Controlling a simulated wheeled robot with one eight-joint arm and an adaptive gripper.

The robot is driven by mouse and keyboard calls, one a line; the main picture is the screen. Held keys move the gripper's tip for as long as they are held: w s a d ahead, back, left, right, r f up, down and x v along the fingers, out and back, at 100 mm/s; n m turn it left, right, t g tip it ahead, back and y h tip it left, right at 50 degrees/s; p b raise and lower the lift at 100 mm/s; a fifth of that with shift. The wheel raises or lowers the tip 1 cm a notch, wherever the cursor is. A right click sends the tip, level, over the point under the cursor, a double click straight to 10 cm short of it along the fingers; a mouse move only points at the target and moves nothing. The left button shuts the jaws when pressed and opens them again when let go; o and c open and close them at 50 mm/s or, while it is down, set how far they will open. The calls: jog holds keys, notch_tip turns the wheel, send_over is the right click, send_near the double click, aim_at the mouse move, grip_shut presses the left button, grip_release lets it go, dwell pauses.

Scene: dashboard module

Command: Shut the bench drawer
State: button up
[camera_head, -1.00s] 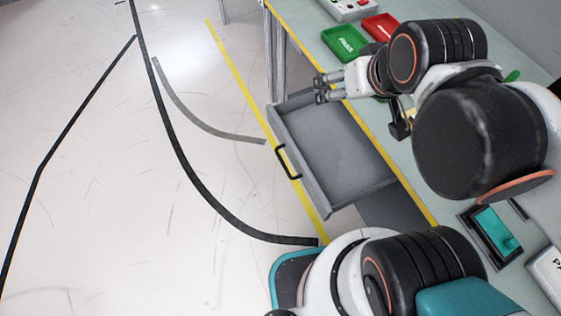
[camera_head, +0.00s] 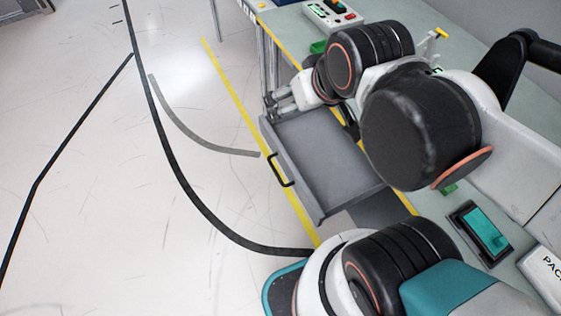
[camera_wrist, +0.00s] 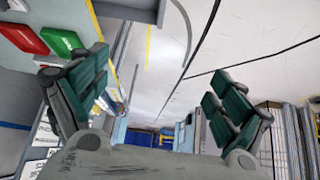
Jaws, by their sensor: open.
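The grey bench drawer (camera_head: 325,160) stands pulled out from the bench (camera_head: 290,45) in the head view, and it looks empty. Its black handle (camera_head: 281,170) is on the front panel, which faces left over the floor. My gripper (camera_head: 272,104) is at the drawer's far end, near the far front corner; whether it touches the drawer I cannot tell. In the wrist view my gripper (camera_wrist: 155,105) has its green-padded fingers wide apart with nothing between them. A grey edge at the top of the wrist view may be the drawer.
A green tray (camera_wrist: 62,42) and a red tray (camera_wrist: 24,38) lie on the bench. A button box (camera_head: 333,17) stands at the far end, and a teal-topped device (camera_head: 481,229) lies nearer. The floor left of the drawer is clear.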

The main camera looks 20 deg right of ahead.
jog(key=shift+w+a+n, duration=0.1)
jog(key=shift+w+n, duration=0.2)
jog(key=c, duration=0.4)
jog(key=w+n, duration=0.2)
jog(key=w+a+f+g, duration=0.1)
jog(key=shift+w+n+b, duration=0.3)
jog(key=shift+w+n, duration=0.1)
grip_shut()
jog(key=w+a+f+n+g+h+b, duration=0.1)
jog(key=w+a+f+n+g, duration=0.15)
jog(key=w+f+n, duration=0.45)
jog(key=w+a+f+n+g+h+b, duration=0.1)
jog(key=w+a+f+n, duration=0.25)
jog(key=f, duration=0.65)
jog(key=w+a+f+n+g+h+b, duration=0.1)
jog(key=w+a+f+n+g, duration=0.15)
jog(key=w+f+n, duration=0.45)
jog(key=s+d+f+m+b, duration=0.1)
jog(key=d+f+b, duration=0.3)
jog(key=f, duration=0.6)
jog(key=shift+s+d+f+m, duration=0.35)
jog(key=shift+d+m, duration=0.1)
jog(key=shift+d, duration=0.3)
